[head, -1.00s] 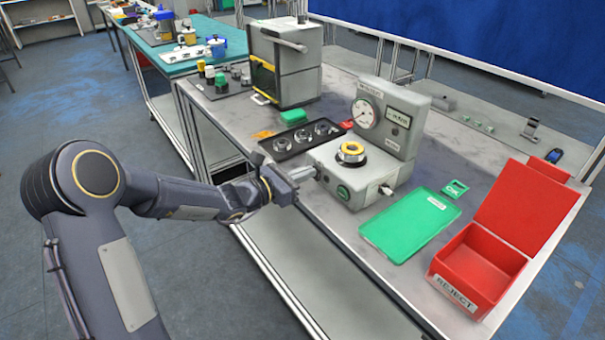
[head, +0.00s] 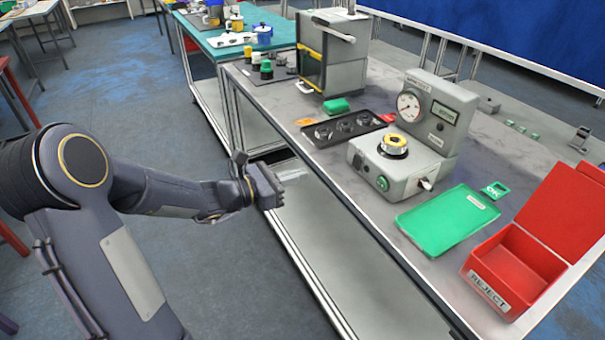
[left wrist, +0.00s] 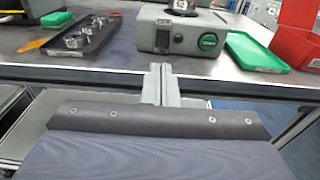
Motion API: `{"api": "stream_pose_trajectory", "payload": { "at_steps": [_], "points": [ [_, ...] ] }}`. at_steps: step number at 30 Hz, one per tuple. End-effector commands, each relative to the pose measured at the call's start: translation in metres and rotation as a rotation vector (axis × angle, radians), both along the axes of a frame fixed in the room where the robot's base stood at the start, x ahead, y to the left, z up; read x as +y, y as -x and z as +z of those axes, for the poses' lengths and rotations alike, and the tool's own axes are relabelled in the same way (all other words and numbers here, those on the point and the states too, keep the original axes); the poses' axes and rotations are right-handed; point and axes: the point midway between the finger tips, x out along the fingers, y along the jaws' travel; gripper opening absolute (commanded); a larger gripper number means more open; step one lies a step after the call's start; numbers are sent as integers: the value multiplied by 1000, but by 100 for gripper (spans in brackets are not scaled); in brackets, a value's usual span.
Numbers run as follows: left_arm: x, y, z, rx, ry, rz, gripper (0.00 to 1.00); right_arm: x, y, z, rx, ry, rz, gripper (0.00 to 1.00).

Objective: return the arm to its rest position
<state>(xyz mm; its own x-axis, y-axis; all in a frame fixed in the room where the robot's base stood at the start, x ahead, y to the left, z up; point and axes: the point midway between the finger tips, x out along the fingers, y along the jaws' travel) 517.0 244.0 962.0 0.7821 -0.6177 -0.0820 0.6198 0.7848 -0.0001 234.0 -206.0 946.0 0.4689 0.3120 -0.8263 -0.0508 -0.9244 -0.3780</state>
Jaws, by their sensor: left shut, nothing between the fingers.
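My left gripper (head: 272,192) is shut and empty. It hangs in the air in front of the workbench (head: 290,105), clear of the bench's front edge. In the left wrist view the closed fingers (left wrist: 164,84) point toward the front of a grey tester with a green button. My left arm comes in from the left of the head view, bent at the elbow. My right gripper is not in view.
On the bench stand the grey gauge tester (head: 400,170) with a yellow-topped part (head: 394,143), a black tray (head: 318,136) of metal parts, a green tray (head: 447,222), a red reject bin (head: 515,262) and a grey machine (head: 346,70). Open floor lies left of the bench.

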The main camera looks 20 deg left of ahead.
Motion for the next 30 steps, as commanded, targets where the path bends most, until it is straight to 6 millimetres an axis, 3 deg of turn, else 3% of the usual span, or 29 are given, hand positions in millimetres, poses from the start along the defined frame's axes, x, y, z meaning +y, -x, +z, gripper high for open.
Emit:
{"api": "stream_pose_trajectory", "payload": {
  "at_steps": [11, 14, 16, 20, 23, 27, 30],
  "points": [
    [0, 0, 0, -1, -1, 0, 0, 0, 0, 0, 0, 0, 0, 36],
    [-8, 7, 7, -20, -43, -34, 0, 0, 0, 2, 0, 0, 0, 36],
    [-23, 22, 21, -64, -134, -102, 0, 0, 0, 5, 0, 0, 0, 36],
    [-66, 82, 50, -225, -463, -340, 0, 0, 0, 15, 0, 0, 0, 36],
    [-87, 143, 58, -388, -788, -555, 0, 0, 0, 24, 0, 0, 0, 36],
    [-88, 215, 51, -614, -1236, -826, 0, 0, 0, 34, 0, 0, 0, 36],
    [-74, 250, 43, -746, -1514, -976, 0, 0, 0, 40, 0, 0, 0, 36]
  ]
}}
